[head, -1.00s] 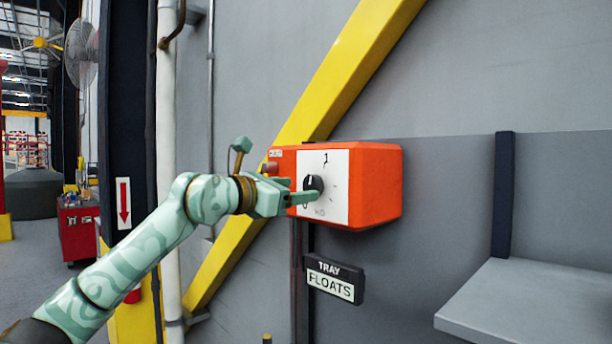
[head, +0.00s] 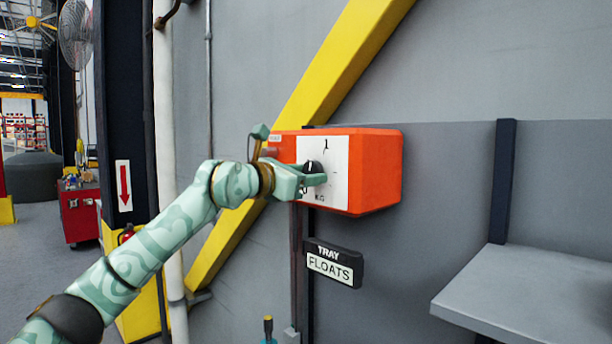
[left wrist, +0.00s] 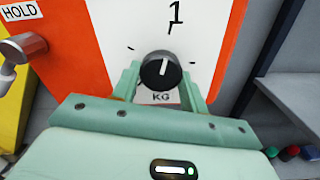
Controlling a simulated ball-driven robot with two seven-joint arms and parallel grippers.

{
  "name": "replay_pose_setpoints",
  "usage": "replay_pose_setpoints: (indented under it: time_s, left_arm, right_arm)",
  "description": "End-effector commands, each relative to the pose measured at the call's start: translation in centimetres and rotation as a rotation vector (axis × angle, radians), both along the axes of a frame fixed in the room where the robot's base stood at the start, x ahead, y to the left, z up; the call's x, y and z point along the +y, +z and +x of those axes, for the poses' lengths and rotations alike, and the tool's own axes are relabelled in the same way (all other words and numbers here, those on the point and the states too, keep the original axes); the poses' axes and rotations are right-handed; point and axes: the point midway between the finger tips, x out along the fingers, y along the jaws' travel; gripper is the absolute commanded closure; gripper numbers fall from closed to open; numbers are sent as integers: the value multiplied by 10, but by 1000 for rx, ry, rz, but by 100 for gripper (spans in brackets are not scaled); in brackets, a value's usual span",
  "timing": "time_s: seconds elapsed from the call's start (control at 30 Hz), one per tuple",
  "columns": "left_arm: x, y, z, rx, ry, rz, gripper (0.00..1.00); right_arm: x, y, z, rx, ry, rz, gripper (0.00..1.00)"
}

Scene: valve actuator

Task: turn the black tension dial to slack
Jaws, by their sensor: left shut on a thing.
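The black tension dial (head: 312,167) sits on the white face plate (head: 338,150) of an orange box (head: 375,170) on the wall. In the left wrist view the dial (left wrist: 161,71) is round, with a white pointer line that points up and slightly right, towards the "1" mark. My left gripper (head: 318,179) is shut on the dial, one finger on each side of it. In the wrist view the gripper's fingers (left wrist: 161,80) flank the dial below the middle of the plate. Part of the "KG" label and the lower scale is covered. My right gripper is not in view.
A "HOLD" label (left wrist: 19,11) and a knob (left wrist: 22,46) are at the box's left. A "TRAY FLOATS" sign (head: 333,264) hangs below the box. A grey shelf (head: 530,300) juts out at right. A yellow diagonal beam (head: 330,80) runs behind the box.

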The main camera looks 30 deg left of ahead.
Motion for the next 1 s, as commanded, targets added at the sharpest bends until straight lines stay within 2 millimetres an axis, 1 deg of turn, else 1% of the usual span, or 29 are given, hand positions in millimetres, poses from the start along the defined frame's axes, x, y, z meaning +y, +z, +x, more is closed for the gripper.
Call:
replay_pose_setpoints:
  time_s: [0.17,0.37,0.6,1.0]
  left_arm:
    - [0,-1,0,15,0,-48,79]
    - [-1,-3,0,55,-2,-167,79]
    - [-1,-3,0,127,0,-373,79]
    - [-2,-1,-1,253,-1,-733,79]
  right_arm:
    - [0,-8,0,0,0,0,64]
    - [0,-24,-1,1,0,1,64]
    - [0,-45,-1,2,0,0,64]
    - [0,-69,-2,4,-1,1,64]
